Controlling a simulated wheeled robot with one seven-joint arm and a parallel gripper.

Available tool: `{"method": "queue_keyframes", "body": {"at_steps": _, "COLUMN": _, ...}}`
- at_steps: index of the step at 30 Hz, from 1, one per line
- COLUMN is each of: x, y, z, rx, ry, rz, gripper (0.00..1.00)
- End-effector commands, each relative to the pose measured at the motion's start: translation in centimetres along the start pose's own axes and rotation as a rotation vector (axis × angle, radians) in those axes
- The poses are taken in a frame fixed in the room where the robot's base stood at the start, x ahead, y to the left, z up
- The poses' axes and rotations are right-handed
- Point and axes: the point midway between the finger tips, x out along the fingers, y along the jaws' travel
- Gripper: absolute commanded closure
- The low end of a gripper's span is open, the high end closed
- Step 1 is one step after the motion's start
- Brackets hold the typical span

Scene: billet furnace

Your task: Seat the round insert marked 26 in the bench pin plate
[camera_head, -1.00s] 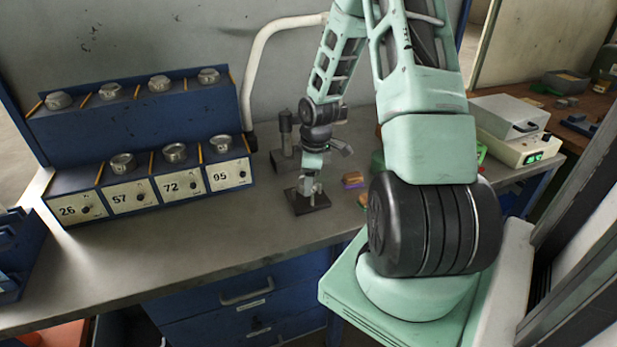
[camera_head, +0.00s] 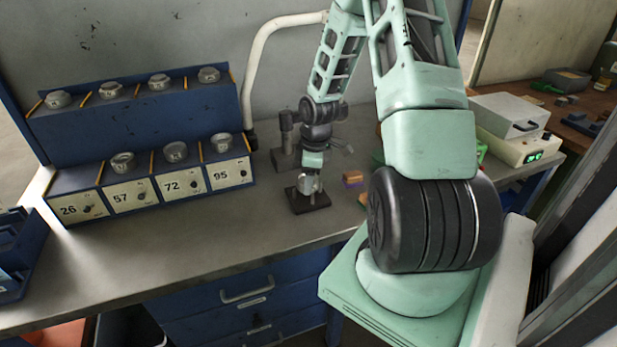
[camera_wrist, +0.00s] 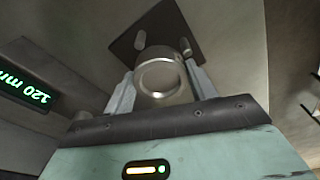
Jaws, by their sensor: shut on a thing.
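The round metal insert (camera_wrist: 166,56) sits between the two fingers of my gripper (camera_wrist: 160,72) in the wrist view, its ring-shaped end facing the camera. My gripper is shut on it. The dark square pin plate (camera_wrist: 190,25) lies beyond the insert, and two light pins show on either side of it. In the head view my gripper (camera_head: 310,183) is directly over the pin plate (camera_head: 322,203) on the bench. I cannot tell whether the insert touches the plate. The mark on the held insert is not readable. The rack place labelled 26 (camera_head: 75,207) holds no insert.
The blue rack (camera_head: 130,128) at the left holds several other inserts. A dark post stand (camera_head: 286,135) is close behind the plate. Small coloured blocks (camera_head: 353,179) lie to its right. A white instrument (camera_head: 515,145) stands further right. The bench front left of the plate is clear.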

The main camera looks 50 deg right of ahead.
Motion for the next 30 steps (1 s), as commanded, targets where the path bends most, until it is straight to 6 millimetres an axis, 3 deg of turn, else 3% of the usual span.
{"method": "queue_keyframes", "body": {"at_steps": 1, "x": 0.57, "y": -0.77, "z": 0.42, "rx": 0.007, "ry": -0.009, "rz": -0.024, "gripper": 0.89}}
{"method": "queue_keyframes", "body": {"at_steps": 30, "x": 1.50, "y": -0.81, "z": 0.52, "rx": 0.004, "ry": -0.009, "rz": -0.024, "gripper": 0.89}}
